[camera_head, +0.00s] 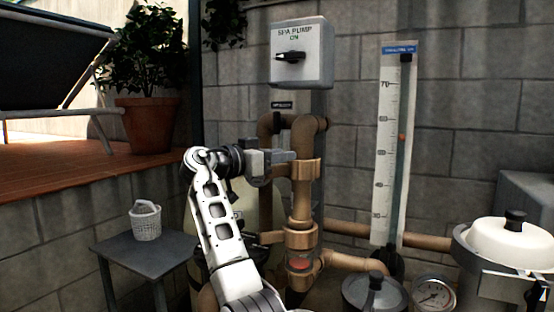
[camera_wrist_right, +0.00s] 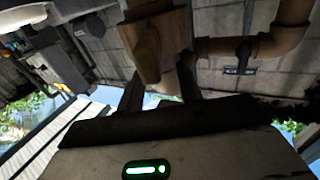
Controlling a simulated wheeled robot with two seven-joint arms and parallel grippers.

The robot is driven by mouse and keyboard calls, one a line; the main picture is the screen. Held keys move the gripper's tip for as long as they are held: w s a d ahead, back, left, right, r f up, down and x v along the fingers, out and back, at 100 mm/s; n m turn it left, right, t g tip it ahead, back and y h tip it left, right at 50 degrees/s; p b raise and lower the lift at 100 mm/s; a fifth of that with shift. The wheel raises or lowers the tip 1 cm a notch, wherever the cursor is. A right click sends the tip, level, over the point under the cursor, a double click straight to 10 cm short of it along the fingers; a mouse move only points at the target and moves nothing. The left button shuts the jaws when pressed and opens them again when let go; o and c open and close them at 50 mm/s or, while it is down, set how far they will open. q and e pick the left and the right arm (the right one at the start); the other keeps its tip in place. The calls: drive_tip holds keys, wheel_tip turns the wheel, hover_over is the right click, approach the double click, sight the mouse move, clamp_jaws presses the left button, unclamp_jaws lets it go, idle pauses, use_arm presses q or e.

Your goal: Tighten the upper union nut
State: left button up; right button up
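The upper union nut (camera_head: 306,172) is a copper-brown ring on the upright pipe right of centre in the head view. A tab sticks out on its left. My right gripper (camera_head: 291,156) is level with the nut at its left side, fingers pointing right. In the right wrist view, the two dark fingers (camera_wrist_right: 160,88) stand apart, with the brown fitting (camera_wrist_right: 155,35) ahead of and partly between them. I cannot tell whether they touch it. A lower union nut (camera_head: 301,238) sits further down the same pipe. My left gripper is not in view.
A spa pump switch box (camera_head: 301,55) and a flow gauge (camera_head: 390,145) are on the block wall. A white-lidded filter (camera_head: 510,238) and a pressure gauge (camera_head: 433,294) stand at right. A small table (camera_head: 150,257) with a white basket (camera_head: 145,222) is at left.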

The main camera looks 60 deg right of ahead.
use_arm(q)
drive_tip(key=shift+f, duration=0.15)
use_arm(e)
drive_tip(key=shift+w+f, duration=0.1)
drive_tip(key=shift+f, duration=0.1)
drive_tip(key=shift+w+a, duration=0.1)
drive_tip(key=shift+a, duration=0.25)
use_arm(q)
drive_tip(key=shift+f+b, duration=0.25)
drive_tip(key=shift+b, duration=0.7)
use_arm(e)
drive_tip(key=v, duration=1.5)
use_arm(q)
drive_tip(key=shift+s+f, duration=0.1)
use_arm(e)
drive_tip(key=shift+w, duration=0.1)
